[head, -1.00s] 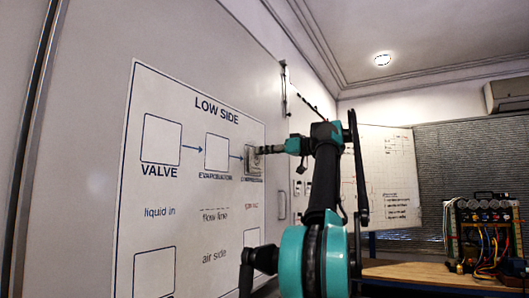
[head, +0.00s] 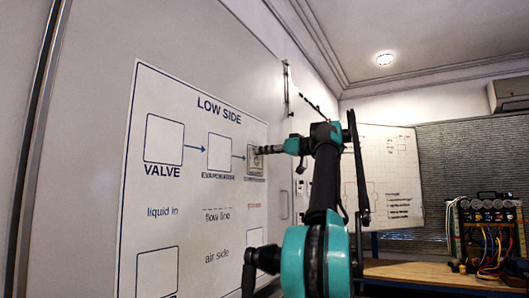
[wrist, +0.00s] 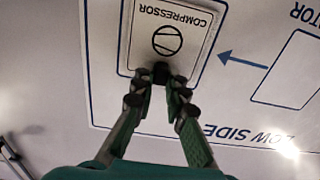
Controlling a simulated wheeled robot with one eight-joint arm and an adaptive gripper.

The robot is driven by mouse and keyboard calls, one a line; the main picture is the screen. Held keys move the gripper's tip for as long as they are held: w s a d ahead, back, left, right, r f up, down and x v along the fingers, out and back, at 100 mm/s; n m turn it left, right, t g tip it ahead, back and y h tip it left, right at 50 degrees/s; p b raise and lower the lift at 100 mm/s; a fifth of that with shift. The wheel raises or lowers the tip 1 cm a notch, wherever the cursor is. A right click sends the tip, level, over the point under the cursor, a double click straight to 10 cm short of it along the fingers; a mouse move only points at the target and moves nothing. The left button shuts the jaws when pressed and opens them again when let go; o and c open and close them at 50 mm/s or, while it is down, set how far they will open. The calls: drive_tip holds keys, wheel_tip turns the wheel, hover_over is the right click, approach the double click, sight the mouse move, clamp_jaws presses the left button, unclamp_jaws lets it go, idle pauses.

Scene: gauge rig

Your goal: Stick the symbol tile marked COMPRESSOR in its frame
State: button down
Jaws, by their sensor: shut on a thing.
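The symbol tile marked COMPRESSOR (wrist: 196,52) is light with a dark circle symbol and a dark knob. My gripper (wrist: 162,80) is shut on the knob in the wrist view. The tile lies over the printed compressor frame, whose blue outline (wrist: 122,45) shows around it, with no clear gap to the board. In the head view the tile (head: 257,163) sits at the right end of the LOW SIDE row, with my gripper (head: 266,150) at its right. Whether it is fully flat against the board cannot be told.
The LOW SIDE panel (head: 217,217) on the whiteboard has empty VALVE (head: 164,139) and EVAPORATOR (head: 219,152) frames to the left. A wooden table (head: 415,274) bearing a gauge rig (head: 487,232) stands at the right, clear of my gripper.

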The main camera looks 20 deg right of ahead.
drive_tip(key=c, duration=0.9)
unclamp_jaws()
drive_tip(key=v, duration=0.9)
idle(0.7)
